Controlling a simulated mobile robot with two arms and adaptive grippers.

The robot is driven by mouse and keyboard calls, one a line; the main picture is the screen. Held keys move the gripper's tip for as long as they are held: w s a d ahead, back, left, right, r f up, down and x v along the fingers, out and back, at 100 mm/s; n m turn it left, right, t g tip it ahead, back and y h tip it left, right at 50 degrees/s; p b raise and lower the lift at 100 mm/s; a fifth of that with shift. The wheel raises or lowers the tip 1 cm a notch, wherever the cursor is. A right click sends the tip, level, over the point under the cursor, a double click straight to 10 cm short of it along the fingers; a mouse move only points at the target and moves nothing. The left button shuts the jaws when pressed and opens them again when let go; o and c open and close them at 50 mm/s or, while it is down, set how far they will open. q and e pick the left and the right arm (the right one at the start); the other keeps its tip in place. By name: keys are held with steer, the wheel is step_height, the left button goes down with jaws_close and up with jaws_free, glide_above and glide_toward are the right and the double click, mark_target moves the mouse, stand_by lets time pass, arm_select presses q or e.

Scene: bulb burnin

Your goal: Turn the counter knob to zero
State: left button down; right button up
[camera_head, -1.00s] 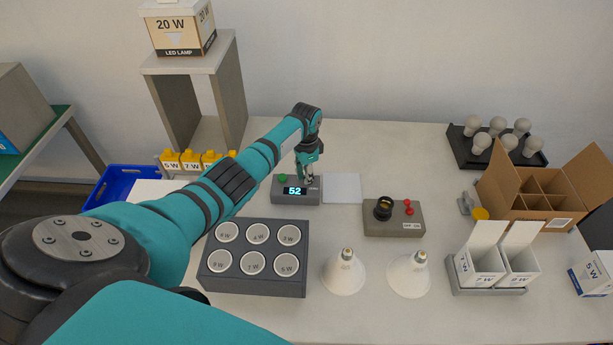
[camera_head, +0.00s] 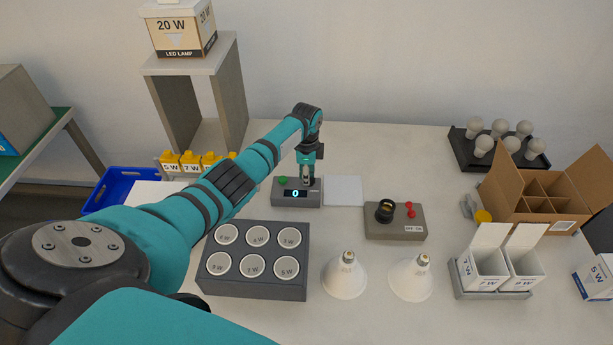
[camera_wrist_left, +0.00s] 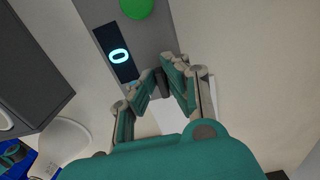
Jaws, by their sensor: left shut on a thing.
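The counter (camera_head: 283,199) is a grey box on the table with a green button (camera_head: 282,181) at its left end and a dark display (camera_head: 294,194). The display reads 0, in the left wrist view (camera_wrist_left: 119,57) too. My left gripper (camera_head: 308,182) reaches down over the counter's right end. In the left wrist view, its fingers (camera_wrist_left: 163,84) are closed around the knob's place, and the knob is mostly hidden between them. My right gripper is in no view.
A white pad (camera_head: 343,191) lies right of the counter. A grey box with a black socket (camera_head: 385,210) and red switch stands further right. A dark holder (camera_head: 255,293) with several round cups and two white bulbs (camera_head: 345,277) are in front.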

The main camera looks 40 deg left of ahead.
arm_select(q)
steer(key=c, duration=1.4)
jaws_free()
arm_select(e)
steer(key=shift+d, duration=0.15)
arm_select(q)
steer(key=shift+r, duration=0.1)
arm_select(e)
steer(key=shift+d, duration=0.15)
arm_select(q)
step_height(320, 180, up, 12)
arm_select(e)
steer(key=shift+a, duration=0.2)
